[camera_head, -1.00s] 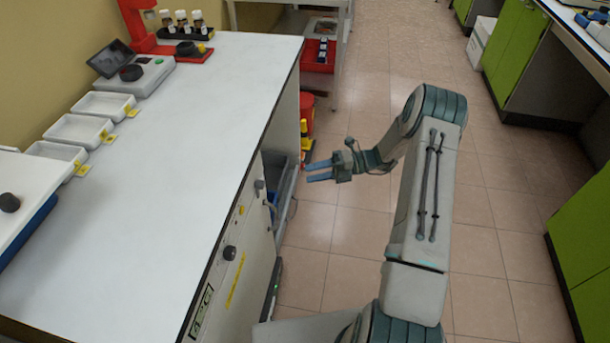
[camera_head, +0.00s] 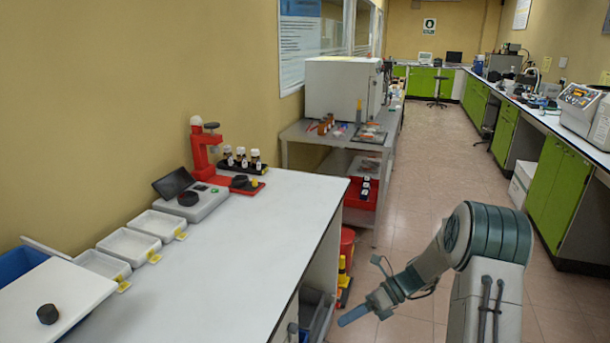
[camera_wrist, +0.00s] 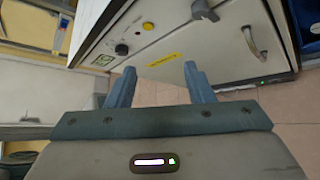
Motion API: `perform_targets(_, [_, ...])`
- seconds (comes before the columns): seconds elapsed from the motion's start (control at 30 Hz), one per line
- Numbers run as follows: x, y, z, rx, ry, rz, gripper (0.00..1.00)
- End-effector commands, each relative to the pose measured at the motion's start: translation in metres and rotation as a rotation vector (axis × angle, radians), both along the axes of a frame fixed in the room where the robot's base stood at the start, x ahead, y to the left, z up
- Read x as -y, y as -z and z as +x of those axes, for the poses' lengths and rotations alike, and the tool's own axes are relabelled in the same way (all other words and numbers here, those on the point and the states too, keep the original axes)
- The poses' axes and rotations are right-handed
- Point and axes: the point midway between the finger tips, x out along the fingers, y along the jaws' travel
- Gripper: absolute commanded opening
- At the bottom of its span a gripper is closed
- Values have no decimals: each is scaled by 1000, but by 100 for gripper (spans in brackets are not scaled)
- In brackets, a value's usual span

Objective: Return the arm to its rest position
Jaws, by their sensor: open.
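My gripper (camera_head: 354,315) is at the lower middle of the head view, over the aisle floor to the right of the white bench (camera_head: 230,240). Its blue fingers point left and down toward the bench's side. In the wrist view my gripper (camera_wrist: 160,85) shows two blue fingers held apart with nothing between them.
On the bench stand white trays (camera_head: 130,245), a scale (camera_head: 190,203), a red press (camera_head: 203,150) and dark bottles (camera_head: 241,158). A red bin (camera_head: 347,242) and yellow-topped items stand on the floor beyond my gripper. The tiled aisle (camera_head: 410,210) is clear toward the back.

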Motion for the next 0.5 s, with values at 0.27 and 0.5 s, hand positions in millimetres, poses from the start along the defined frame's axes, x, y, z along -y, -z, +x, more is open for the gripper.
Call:
perform_targets(0.27, [-6,-61,-51,418,-364,-186,48])
perform_targets(0.5, [-1,-102,-97,749,-719,-310,48])
